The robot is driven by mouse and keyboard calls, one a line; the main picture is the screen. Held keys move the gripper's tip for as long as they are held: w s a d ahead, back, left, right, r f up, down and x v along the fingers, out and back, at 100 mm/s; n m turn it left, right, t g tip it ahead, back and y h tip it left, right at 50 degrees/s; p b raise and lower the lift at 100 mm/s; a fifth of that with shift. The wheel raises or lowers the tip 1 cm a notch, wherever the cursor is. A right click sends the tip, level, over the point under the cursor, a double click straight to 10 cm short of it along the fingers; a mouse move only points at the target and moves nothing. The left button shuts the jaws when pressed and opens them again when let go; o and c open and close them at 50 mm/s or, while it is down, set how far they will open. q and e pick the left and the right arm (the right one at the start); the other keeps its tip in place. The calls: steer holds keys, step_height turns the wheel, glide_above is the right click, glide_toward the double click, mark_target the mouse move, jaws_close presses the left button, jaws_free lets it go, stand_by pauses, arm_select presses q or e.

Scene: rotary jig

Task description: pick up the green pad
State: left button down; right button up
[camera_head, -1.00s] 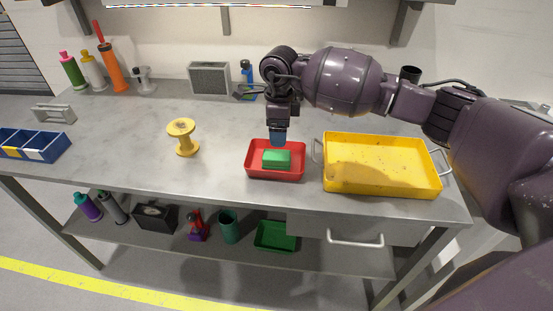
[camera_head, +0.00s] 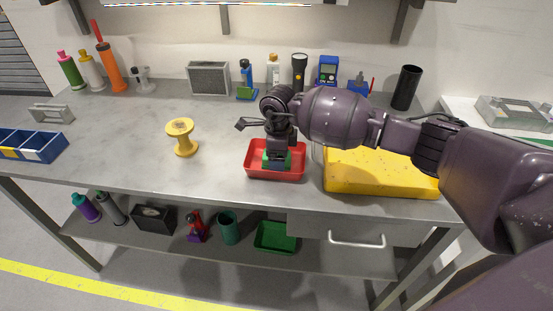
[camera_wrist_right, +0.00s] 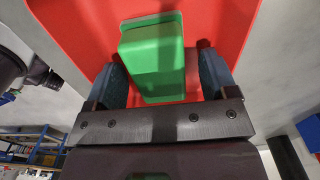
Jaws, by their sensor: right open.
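The green pad (camera_wrist_right: 154,55) is a block lying in a shallow red tray (camera_head: 256,169) on the workbench. In the right wrist view it sits between the two blue fingertips of my right gripper (camera_wrist_right: 164,76), with a gap visible on the right side. The gripper is open and points down into the red tray (camera_wrist_right: 70,30). In the head view my right gripper (camera_head: 277,160) covers most of the pad, and only green edges show beside it. My left gripper is not in view.
A yellow spool (camera_head: 181,138) stands to the left on clear bench. Bottles and tools, including a flashlight (camera_head: 299,70), line the back.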

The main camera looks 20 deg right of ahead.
steer(key=shift+c, duration=0.3)
steer(key=c, duration=0.9)
steer(key=shift+r, duration=0.1)
steer(key=shift+c, duration=0.2)
step_height(320, 180, up, 20)
steer(key=p, duration=0.1)
